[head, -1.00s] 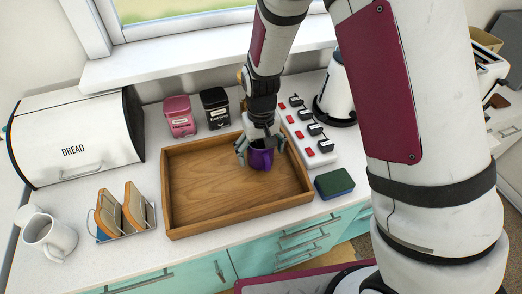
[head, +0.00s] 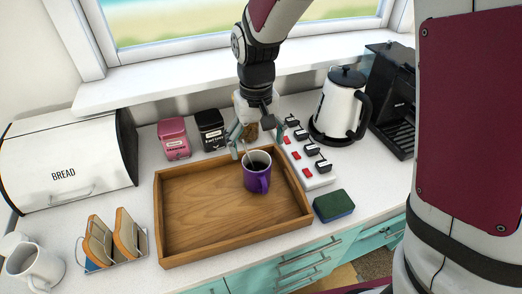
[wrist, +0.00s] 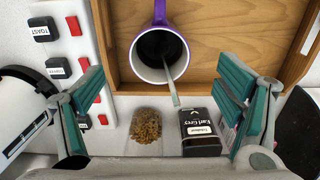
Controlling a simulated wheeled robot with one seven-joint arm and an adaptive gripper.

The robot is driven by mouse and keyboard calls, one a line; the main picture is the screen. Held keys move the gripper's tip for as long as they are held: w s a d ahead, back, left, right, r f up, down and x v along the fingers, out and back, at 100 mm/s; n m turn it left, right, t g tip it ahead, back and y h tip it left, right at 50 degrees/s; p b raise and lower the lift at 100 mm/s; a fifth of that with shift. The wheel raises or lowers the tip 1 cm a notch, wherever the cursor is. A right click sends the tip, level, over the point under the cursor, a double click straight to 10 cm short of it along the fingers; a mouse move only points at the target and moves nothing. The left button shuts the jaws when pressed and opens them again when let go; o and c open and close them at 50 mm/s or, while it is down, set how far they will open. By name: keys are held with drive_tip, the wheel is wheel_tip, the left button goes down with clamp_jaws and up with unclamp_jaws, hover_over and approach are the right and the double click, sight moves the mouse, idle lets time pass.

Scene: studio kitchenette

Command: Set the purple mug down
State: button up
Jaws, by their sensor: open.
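The purple mug (head: 257,175) stands upright inside the wooden tray (head: 205,240), near its back right corner. It holds dark liquid and a spoon leans in it. The mug also shows in the wrist view (wrist: 159,66) from above, with its handle pointing away from my gripper. My gripper (head: 257,140) is open and empty, above and behind the mug, apart from it. In the wrist view its teal fingers (wrist: 165,100) are spread wide, with the mug ahead of the gap between them.
A switch panel (head: 321,182) lies just right of the tray, with a green sponge (head: 333,206) in front. A kettle (head: 339,108), a coffee machine (head: 393,100), a black Earl Grey tin (head: 211,130) and a pink tin (head: 174,139) stand behind. A toast rack (head: 116,243) stands left.

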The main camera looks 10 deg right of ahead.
drive_tip(key=s+d+r+t, duration=0.1)
drive_tip(key=s+d+r, duration=0.2)
drive_tip(key=r, duration=0.3)
drive_tip(key=s+d+r+t, duration=0.1)
drive_tip(key=s+d+r, duration=0.25)
drive_tip(key=r, duration=0.25)
drive_tip(key=s+d+r+m+t, duration=0.1)
drive_tip(key=s+d+r, duration=0.2)
drive_tip(key=s, duration=0.3)
drive_tip(key=s+d+r+m+t, duration=0.1)
drive_tip(key=s+d+r+t, duration=0.1)
drive_tip(key=s, duration=0.4)
drive_tip(key=shift+s+d+r+t, duration=0.2)
drive_tip(key=shift+d+r+t, duration=0.1)
drive_tip(key=shift+d+r, duration=0.2)
drive_tip(key=shift+c, duration=0.3)
